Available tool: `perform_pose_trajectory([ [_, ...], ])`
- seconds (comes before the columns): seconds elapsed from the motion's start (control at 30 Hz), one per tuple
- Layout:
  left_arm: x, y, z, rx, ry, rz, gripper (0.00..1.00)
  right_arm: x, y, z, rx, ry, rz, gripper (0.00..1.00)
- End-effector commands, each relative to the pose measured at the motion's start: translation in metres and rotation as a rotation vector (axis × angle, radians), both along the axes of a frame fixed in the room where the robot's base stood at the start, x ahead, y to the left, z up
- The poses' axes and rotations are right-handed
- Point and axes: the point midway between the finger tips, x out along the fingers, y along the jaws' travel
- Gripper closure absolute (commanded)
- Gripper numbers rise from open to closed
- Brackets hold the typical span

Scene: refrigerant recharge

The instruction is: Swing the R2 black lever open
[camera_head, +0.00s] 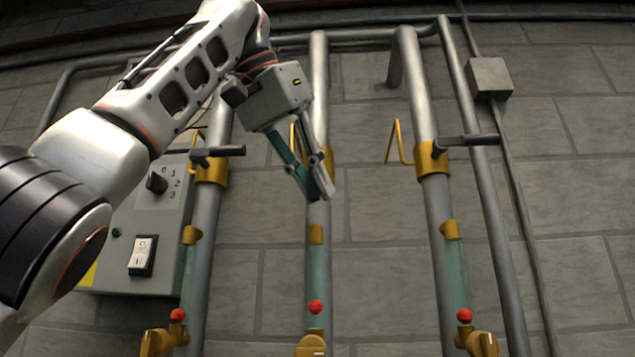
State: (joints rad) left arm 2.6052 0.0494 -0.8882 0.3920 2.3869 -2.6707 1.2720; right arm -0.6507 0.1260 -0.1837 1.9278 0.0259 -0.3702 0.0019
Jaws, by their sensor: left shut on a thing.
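Three grey pipes carry yellow valve collars, and no R2 label is readable. On the middle pipe (318,75) the yellow collar (328,160) is partly hidden behind my left gripper (321,187). The gripper points down and right, its fingers shut on the middle pipe's black lever, which is mostly hidden between and behind them; its exact angle is unclear. The left pipe's black lever (225,151) and the right pipe's black lever (470,140) both stick out to the right, about level. My right gripper is not in view.
A grey control box (125,255) with a knob and a rocker switch hangs at the left. Yellow bent hooks (396,142) stand beside the collars. Bare wall lies between the middle and right pipes.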

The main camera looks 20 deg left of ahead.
Motion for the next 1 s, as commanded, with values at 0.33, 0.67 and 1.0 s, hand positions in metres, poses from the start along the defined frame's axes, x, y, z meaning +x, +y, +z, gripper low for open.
perform_pose_trajectory([
  [0.33, 0.0005, 0.0001, -0.0018, 0.011, 0.005, -0.001, 1.0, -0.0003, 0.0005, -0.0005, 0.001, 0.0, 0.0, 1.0],
  [0.67, 0.0003, 0.0002, -0.0013, 0.009, 0.003, -0.001, 0.7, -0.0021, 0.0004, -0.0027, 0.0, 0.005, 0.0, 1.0],
  [1.0, -0.0002, 0.0004, -0.0006, 0.008, 0.003, -0.001, 0.7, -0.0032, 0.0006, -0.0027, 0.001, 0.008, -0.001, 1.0],
])
